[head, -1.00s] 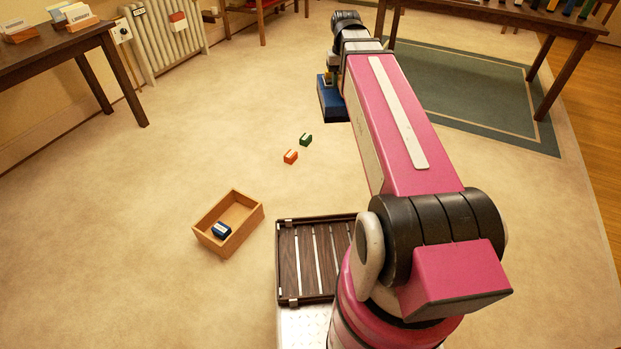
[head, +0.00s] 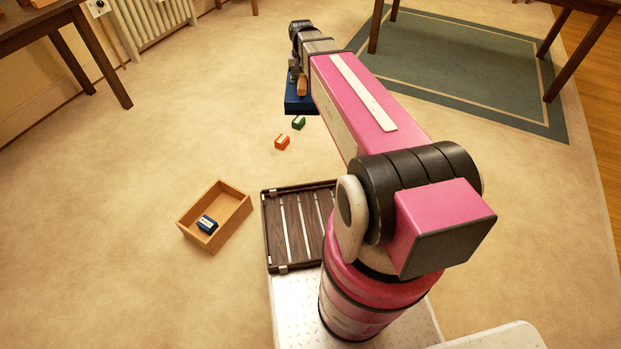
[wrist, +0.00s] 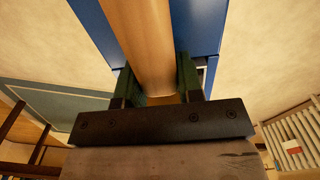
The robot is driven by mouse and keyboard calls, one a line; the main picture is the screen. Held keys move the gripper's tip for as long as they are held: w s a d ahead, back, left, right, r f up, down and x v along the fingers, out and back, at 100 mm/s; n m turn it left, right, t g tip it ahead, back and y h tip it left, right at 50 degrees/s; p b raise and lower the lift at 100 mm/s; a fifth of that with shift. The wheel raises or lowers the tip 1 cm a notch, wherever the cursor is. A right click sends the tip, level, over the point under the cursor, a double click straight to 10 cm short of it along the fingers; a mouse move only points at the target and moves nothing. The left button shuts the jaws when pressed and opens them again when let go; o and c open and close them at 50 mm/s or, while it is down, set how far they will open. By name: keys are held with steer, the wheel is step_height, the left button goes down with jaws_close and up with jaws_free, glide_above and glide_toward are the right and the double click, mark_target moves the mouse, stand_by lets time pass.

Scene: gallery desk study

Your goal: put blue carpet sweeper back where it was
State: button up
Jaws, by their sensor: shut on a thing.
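The blue carpet sweeper (head: 299,106) hangs from my gripper in the head view, in front of the wrist and beyond the small blocks. In the wrist view its blue body (wrist: 197,22) lies beyond a rounded wooden handle (wrist: 143,35). My gripper (wrist: 160,82) is shut on that handle, with one dark green finger on each side. The sweeper appears to be held above the carpet, but its exact height cannot be told. Its far side is partly hidden by my arm.
An orange block (head: 282,142) and a green block (head: 298,123) lie on the carpet near the sweeper. A wooden box (head: 233,205) holds a dark blue block (head: 207,224). A green rug (head: 470,62) lies behind my arm under a table. Open carpet extends left.

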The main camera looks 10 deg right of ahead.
steer(key=s+a+f+m, duration=0.1)
steer(key=a+f+m, duration=0.25)
steer(key=f, duration=1.85)
steer(key=s+a+f+m, duration=0.15)
steer(key=a+f, duration=0.25)
steer(key=f, duration=1.8)
steer(key=w+d+f, duration=0.5)
steer(key=d+f, duration=0.5)
steer(key=f, duration=0.1)
steer(key=shift+d, duration=0.2)
steer(key=shift+w+f, duration=0.1)
steer(key=shift+f, duration=0.1)
steer(key=o, duration=0.8)
steer(key=shift+o, duration=0.2)
steer(key=shift+r, duration=0.1)
